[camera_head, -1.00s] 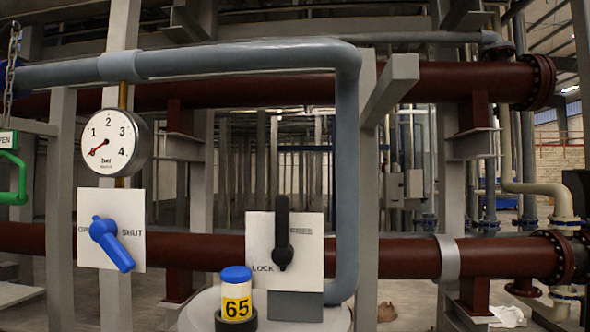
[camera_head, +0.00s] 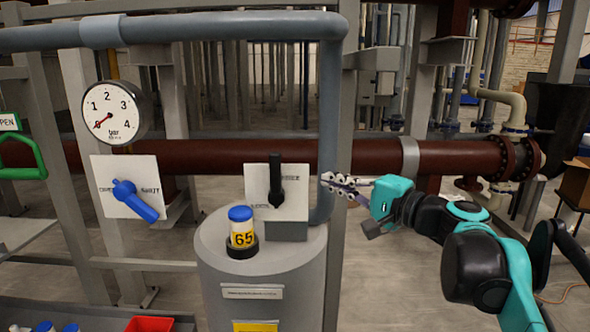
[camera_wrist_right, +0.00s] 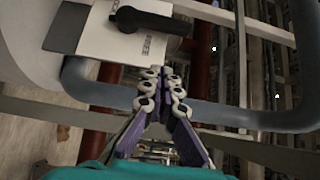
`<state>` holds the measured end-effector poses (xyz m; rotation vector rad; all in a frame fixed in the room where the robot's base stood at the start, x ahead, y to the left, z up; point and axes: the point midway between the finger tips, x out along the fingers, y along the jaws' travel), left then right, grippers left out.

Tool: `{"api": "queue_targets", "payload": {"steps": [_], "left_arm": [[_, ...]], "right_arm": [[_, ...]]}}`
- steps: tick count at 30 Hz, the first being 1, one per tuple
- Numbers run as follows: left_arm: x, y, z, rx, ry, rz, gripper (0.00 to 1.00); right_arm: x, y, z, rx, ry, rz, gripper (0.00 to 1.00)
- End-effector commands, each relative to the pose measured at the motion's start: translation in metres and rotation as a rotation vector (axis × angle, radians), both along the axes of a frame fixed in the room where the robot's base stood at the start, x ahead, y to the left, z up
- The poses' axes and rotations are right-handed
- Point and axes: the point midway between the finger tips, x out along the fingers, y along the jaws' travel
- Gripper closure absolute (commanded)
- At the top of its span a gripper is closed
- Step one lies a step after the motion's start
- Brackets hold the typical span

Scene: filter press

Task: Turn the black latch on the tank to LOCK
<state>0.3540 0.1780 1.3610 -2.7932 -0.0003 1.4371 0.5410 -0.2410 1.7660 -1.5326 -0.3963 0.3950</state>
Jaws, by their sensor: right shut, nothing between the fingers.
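The black latch (camera_head: 275,180) is mounted on a white plate (camera_head: 259,178) on top of the grey tank (camera_head: 268,266). In the head view its handle points upward. My right gripper (camera_head: 324,183) is shut and empty, to the right of the plate and apart from the latch. My left gripper is not in view.
A grey-blue pipe (camera_head: 326,110) runs down just right of the plate, close to my right fingers. A blue-capped jar (camera_head: 241,228) marked 65 stands on the tank before the latch. A blue valve handle (camera_head: 135,198) and gauge (camera_head: 112,112) are at left.

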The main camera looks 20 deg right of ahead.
Motion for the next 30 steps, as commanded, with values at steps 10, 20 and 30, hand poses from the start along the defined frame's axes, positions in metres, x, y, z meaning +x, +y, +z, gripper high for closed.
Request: {"api": "queue_targets", "payload": {"steps": [10,20,30], "left_arm": [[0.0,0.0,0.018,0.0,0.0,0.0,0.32],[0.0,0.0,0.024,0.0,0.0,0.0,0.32],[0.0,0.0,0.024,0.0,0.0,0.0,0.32]], "right_arm": [[0.053,0.044,0.002,0.0,0.001,0.006,1.0],[0.06,0.066,0.0,-0.001,0.0,0.001,1.0],[0.06,0.066,0.0,-0.003,0.001,0.0,1.0]]}}
